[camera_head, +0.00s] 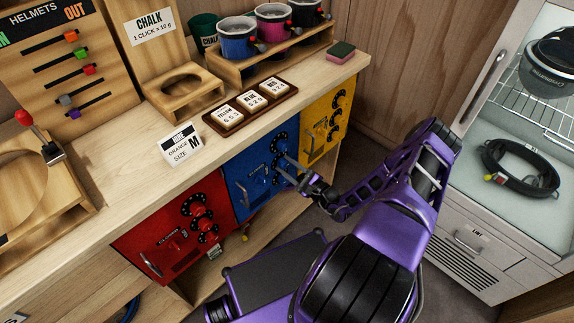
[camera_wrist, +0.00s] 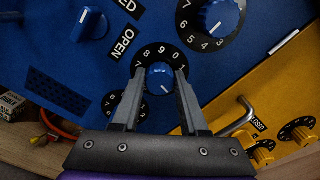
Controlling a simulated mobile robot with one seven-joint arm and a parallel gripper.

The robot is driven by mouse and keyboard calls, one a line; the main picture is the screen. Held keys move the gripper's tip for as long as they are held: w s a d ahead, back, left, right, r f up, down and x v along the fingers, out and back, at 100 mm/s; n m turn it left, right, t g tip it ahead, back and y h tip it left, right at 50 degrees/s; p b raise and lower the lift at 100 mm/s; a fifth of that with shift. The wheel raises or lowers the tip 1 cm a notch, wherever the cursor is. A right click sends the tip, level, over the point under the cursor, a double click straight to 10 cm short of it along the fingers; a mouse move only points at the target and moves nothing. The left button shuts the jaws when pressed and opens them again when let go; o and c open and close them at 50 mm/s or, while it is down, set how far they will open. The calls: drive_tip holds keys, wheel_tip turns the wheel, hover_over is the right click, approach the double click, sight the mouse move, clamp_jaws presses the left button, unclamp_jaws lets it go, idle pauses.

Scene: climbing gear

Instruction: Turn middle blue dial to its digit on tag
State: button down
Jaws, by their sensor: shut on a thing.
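The blue box (camera_head: 241,177) is set into the bench front between a red and a yellow one. Its front fills most of the wrist view, with three numbered dials in a row. My gripper (camera_wrist: 160,84) is shut on the middle blue dial (camera_wrist: 160,72), one finger on each side of the knob. Digits 8, 9 and 0 show above the knob; the pointer's digit is unclear. A larger-looking dial (camera_wrist: 218,18) is at upper right, and another dial is partly hidden behind the left finger. The blue tag (camera_head: 252,101) lies in a tray on the bench, its digits seemingly 529.
The red box (camera_head: 172,238) and yellow box (camera_head: 327,118) flank the blue one, with their own dials and handles. A blue lever (camera_wrist: 88,24) sits by the word OPEN. A white cabinet with helmet and headlamp stands at right.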

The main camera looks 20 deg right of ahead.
drive_tip(key=n+p, duration=0.1)
drive_tip(key=n, duration=0.4)
drive_tip(key=shift+n, duration=0.3)
idle(0.4)
drive_tip(key=shift+c, duration=2.2)
unclamp_jaws()
drive_tip(key=v, duration=1.7)
drive_tip(key=shift+s, duration=0.2)
